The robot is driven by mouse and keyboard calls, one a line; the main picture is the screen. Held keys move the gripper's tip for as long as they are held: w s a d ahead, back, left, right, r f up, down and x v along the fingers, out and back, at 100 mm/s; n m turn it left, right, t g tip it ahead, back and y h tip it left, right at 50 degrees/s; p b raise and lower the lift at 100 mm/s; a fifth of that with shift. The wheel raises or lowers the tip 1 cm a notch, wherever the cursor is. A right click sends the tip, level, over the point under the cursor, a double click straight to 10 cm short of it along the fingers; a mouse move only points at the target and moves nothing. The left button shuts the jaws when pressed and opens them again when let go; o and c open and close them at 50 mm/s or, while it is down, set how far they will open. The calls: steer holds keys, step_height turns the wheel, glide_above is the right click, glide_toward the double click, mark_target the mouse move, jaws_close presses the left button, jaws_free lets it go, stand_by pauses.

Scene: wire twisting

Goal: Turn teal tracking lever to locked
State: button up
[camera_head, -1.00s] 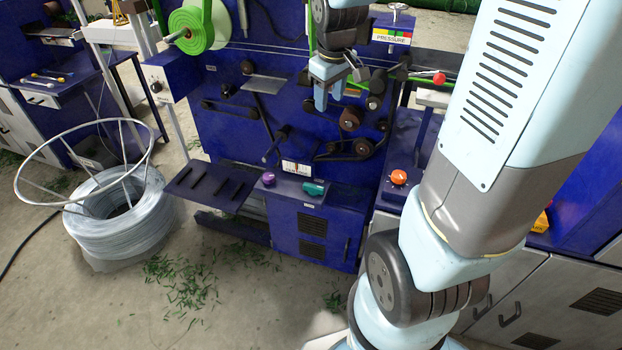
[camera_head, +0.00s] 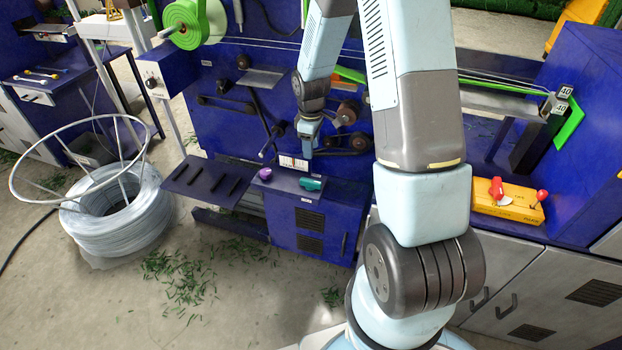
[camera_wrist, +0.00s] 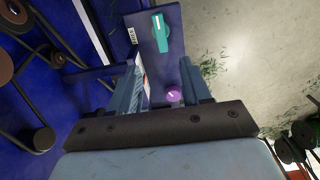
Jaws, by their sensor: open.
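The teal tracking lever (camera_head: 311,184) sits on the top shelf of the blue cabinet, to the right of a purple knob (camera_head: 265,174). In the wrist view the teal lever (camera_wrist: 161,32) lies beyond the fingertips, near the top, and the purple knob (camera_wrist: 173,95) shows between the fingers. My gripper (camera_head: 307,152) hangs above and behind the shelf, close to the lever but apart from it. In the wrist view my gripper (camera_wrist: 160,85) has its two fingers spread, with nothing held between them. Any lock marking is too small to read.
The blue machine panel (camera_head: 225,135) with rollers and rods stands behind the shelf. A slotted dark tray (camera_head: 208,182) juts out to the left. A wire coil (camera_head: 115,205) stands on the floor at left. A yellow control box (camera_head: 508,200) sits at right.

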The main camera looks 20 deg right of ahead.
mark_target(311, 181)
step_height(311, 181, down, 14)
steer(key=shift+f, duration=0.25)
stand_by(0.6)
jaws_close()
stand_by(0.4)
